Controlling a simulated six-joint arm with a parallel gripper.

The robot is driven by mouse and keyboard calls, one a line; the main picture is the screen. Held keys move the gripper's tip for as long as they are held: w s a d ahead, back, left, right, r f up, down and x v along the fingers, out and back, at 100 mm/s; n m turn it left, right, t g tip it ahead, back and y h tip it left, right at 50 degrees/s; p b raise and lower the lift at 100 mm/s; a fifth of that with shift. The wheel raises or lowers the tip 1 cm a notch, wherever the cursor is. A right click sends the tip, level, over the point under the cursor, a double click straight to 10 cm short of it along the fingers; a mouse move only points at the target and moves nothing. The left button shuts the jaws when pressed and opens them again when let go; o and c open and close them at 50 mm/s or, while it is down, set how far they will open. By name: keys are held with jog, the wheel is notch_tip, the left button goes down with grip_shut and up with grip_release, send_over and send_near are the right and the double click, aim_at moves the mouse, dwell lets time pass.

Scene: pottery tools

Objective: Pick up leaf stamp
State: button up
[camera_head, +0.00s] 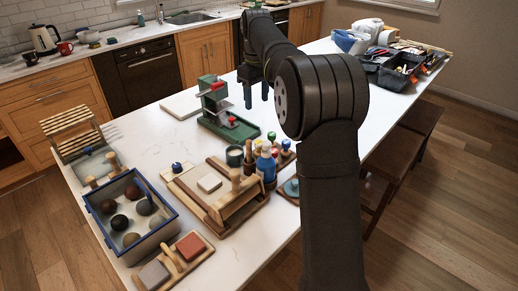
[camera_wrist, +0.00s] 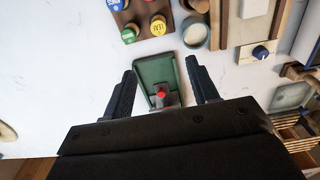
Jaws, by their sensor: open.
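The leaf stamp (camera_wrist: 158,25) shows in the wrist view as a yellow round top with lettering that looks like LEAF. It stands at the corner of a brown wooden block (camera_wrist: 141,13), beside a green-topped stamp (camera_wrist: 128,36) and a blue-topped stamp (camera_wrist: 117,4). In the head view the stamp group is small and crowded, and I cannot single out the leaf stamp there surely. My gripper (camera_wrist: 160,72) is open and empty, its fingers apart above the green press base (camera_wrist: 155,72). It also shows in the head view (camera_head: 257,94), above the counter, behind the stamp group.
The green press (camera_head: 214,97) stands near my gripper. A blue-rimmed box (camera_head: 107,238) of clay balls is at the left. Bare white counter (camera_head: 320,47) lies beyond my arm.

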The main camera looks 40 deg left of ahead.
jog(key=n, duration=0.2)
send_near(259, 142)
jog(key=f, duration=0.5)
jog(key=shift+s+a+f, duration=0.1)
jog(key=shift+a, duration=0.2)
jog(key=shift+d+f, duration=0.2)
jog(key=shift+f, duration=1.15)
jog(key=shift+d+f, duration=0.15)
jog(key=shift+f, duration=1.2)
jog(key=shift+c, duration=0.2)
jog(key=c, duration=1)
